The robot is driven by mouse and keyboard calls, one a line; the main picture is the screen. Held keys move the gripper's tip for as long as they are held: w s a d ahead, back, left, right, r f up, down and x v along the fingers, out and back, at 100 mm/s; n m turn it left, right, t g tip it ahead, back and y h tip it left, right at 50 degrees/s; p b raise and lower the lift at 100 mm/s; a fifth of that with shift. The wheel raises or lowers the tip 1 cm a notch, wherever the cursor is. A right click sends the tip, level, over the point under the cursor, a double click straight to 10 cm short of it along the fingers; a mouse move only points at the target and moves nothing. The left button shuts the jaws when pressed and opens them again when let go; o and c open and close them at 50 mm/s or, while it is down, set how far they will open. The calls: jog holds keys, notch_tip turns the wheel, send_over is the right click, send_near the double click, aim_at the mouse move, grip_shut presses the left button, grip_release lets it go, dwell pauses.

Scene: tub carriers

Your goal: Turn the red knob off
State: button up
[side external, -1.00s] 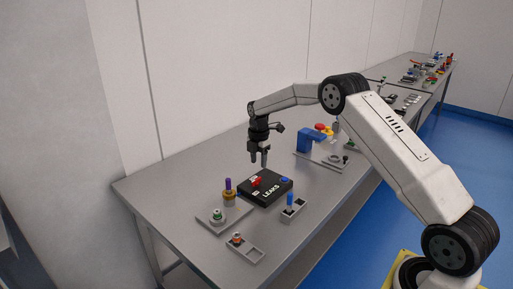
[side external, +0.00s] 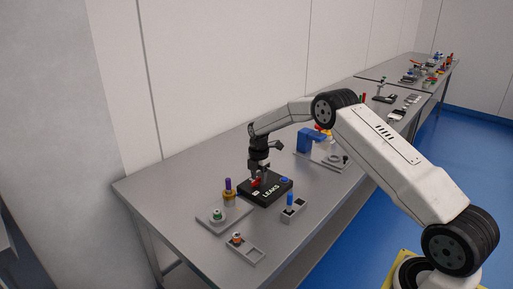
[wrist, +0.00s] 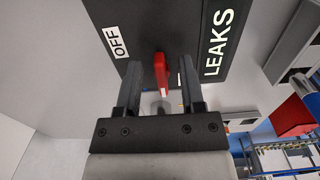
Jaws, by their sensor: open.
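The red knob (side external: 256,183) sits on top of a black box (side external: 262,200) lettered LEAKS. My gripper (side external: 258,176) is low over the box, pointing down. In the wrist view my gripper (wrist: 158,66) is open, one dark finger on each side of the knob, with a visible gap at both sides. I cannot tell how far down the fingers reach.
Left of the box stand a purple-topped peg (side external: 228,185) and a plate with a green-topped part (side external: 217,216). A grey tray with a blue peg (side external: 290,199) is to the right, and another grey tray (side external: 248,253) is in front. A blue block (side external: 308,140) stands behind.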

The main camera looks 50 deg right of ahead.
jog(key=shift+f, duration=0.5)
grip_shut()
